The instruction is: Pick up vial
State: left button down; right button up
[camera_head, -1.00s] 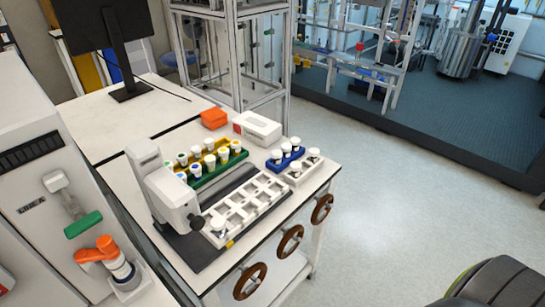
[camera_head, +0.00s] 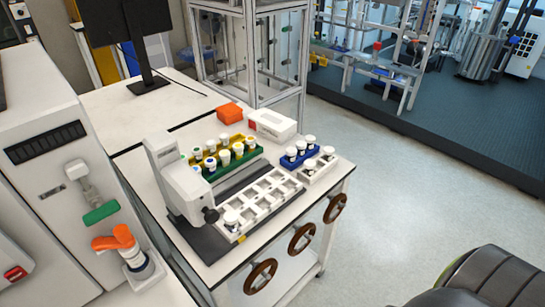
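Several white-capped vials stand upright on the white bench. A few more vials (camera_head: 301,148) stand in a small blue rack (camera_head: 288,163) at the right. Two vials (camera_head: 309,167) stand in a small white holder (camera_head: 322,174) beside it. One vial (camera_head: 231,218) sits at the front end of a white multi-slot tray (camera_head: 258,206); the other slots look empty. Which vial the task means cannot be told. Neither of my grippers is in view.
A white instrument (camera_head: 178,180) stands at the tray's left. Behind the racks are an orange box (camera_head: 230,112) and a white box (camera_head: 272,125). Brown handwheels (camera_head: 301,238) line the bench front. A monitor (camera_head: 126,30) stands at the back left. Open floor lies to the right.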

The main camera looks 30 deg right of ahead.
aim_at(291, 152)
jog(key=l+u, duration=0.15)
jog(key=u, duration=0.25)
jog(key=l+u, duration=0.2)
jog(key=u, duration=0.2)
jog(key=l+u, duration=0.2)
jog(key=u, duration=0.2)
jog(key=k+l+u, duration=0.2)
jog(key=l, duration=0.25)
jog(key=l+u, duration=0.15)
jog(key=l, duration=0.35)
jog(key=k+l+u, duration=0.2)
jog(key=l, duration=0.2)
jog(key=k+l+u, duration=0.2)
jog(key=l, duration=0.2)
jog(key=k+l+u, duration=0.15)
jog(key=k+l, duration=0.15)
jog(key=l, duration=0.1)
